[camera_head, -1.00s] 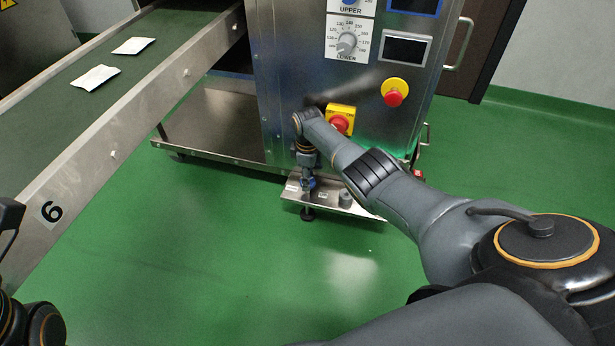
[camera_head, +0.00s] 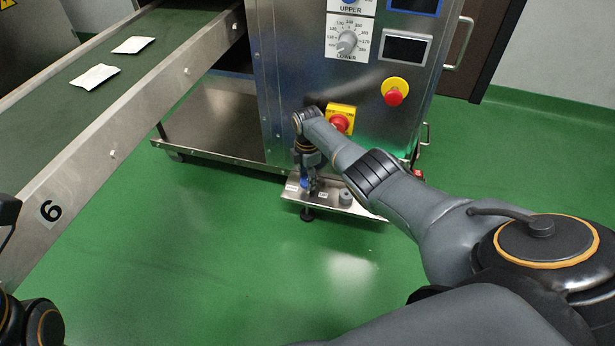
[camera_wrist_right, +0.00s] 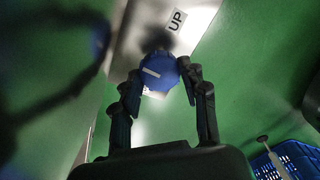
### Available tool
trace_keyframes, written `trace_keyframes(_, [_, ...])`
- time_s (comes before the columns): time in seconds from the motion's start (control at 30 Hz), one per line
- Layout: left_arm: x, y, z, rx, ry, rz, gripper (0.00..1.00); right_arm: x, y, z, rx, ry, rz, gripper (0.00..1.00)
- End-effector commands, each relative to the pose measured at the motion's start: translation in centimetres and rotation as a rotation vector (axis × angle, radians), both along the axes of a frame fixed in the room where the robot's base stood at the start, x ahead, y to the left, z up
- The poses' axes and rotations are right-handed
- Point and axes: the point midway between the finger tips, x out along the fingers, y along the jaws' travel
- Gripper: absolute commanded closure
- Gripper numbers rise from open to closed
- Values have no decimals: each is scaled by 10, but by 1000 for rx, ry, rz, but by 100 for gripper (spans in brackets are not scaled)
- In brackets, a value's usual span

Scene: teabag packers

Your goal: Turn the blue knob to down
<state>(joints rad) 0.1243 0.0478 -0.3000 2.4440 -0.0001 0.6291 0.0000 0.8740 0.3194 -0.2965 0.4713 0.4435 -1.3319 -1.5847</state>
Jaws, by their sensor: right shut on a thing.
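The blue knob (camera_wrist_right: 158,74) with a white mark shows in the right wrist view, between the fingertips of my right gripper (camera_wrist_right: 161,79). The gripper is shut on it, with a finger on each side. The white mark lies slanted on the knob's face. An "UP" label (camera_wrist_right: 177,20) is on the steel panel beyond it. In the head view the knob (camera_head: 304,183) is mostly hidden behind my right gripper (camera_head: 312,186), low on the steel panel (camera_head: 365,208). Only dark parts of my left arm show at the left edge, and its jaws cannot be made out.
A grey knob (camera_head: 345,197) sits on the same low panel, right of the gripper. Above are a red stop button (camera_head: 394,98), a red switch on yellow (camera_head: 340,122) and a LOWER dial (camera_head: 347,42). A conveyor (camera_head: 60,95) with two white packets runs at left.

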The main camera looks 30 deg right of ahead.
Motion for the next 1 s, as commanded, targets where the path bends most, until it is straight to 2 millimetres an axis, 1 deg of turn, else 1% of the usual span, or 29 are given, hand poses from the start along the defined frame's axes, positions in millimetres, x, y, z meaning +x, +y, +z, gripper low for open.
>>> trace_keyframes(0.4, [-1,-1,0,8,-4,1,100,-1,-1,-1,-1,1,6,88])
trace_keyframes(0.43, [-1,-1,0,8,-4,1,100,-1,-1,-1,-1,1,6,55])
trace_keyframes(0.53, [-1,-1,0,10,-3,1,100,-1,-1,-1,-1,1,6,34])
trace_keyframes(0.87, [0,0,-2,7,2,2,100,0,0,0,0,0,1,34])
trace_keyframes(1.0, [0,0,-1,7,1,1,100,0,0,0,0,0,-49,34])
